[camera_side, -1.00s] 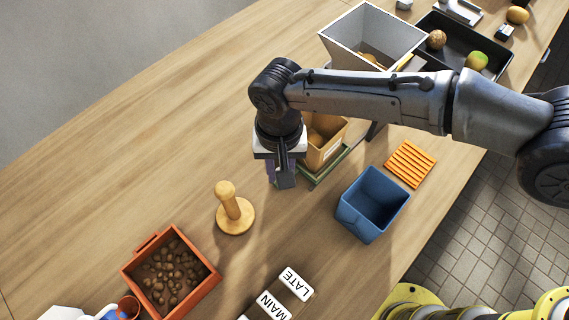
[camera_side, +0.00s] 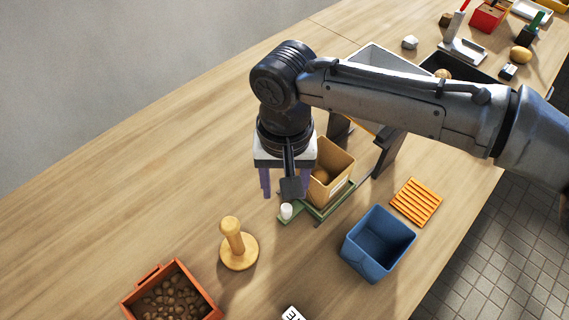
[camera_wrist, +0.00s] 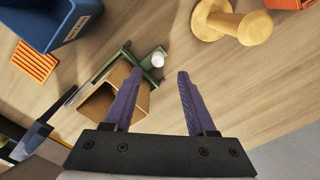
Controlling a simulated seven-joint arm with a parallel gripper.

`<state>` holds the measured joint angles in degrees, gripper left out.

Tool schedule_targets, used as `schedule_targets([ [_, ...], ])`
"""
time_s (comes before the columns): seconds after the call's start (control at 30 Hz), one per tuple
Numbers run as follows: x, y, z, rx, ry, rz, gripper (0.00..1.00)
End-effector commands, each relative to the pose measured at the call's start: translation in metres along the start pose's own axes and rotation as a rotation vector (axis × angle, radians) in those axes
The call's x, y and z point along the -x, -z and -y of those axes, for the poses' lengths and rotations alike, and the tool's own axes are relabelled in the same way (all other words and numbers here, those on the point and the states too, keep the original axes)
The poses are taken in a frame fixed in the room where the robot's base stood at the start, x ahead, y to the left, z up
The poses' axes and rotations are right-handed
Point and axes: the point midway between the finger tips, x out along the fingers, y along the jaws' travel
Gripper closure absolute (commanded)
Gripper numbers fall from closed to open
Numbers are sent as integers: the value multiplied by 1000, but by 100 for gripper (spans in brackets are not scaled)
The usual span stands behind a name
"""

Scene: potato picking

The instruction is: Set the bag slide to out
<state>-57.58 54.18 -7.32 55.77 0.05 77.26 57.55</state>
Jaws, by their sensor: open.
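The bag slide is a green frame (camera_side: 326,211) on the table with a white knob (camera_side: 286,211) at its left end. A tan open bag (camera_side: 337,162) with a brown lump inside stands on it. The slide's green rail (camera_wrist: 112,62), knob (camera_wrist: 158,60) and bag (camera_wrist: 97,106) also show in the wrist view. My gripper (camera_side: 280,193) points down above and just behind the knob, left of the bag, and partly hides the bag. In the wrist view my gripper (camera_wrist: 158,74) has its fingers wide apart, nothing between them, with the knob just beyond the tips.
A grey hopper (camera_side: 383,62) on dark legs (camera_side: 386,152) stands behind the bag. A blue bin (camera_side: 376,243) and an orange slatted mat (camera_side: 416,202) lie to the right. A wooden masher (camera_side: 237,243) and a red crate (camera_side: 172,262) of potatoes are at front left. The table's left is clear.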

Motion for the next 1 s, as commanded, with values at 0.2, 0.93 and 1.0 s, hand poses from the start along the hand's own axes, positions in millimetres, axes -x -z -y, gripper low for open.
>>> schedule_targets([
  [0.2,40,0,1,0,3,-2,43],
  [0.93,58,0,0,0,1,0,43],
  [1.0,58,0,0,0,1,0,43],
])
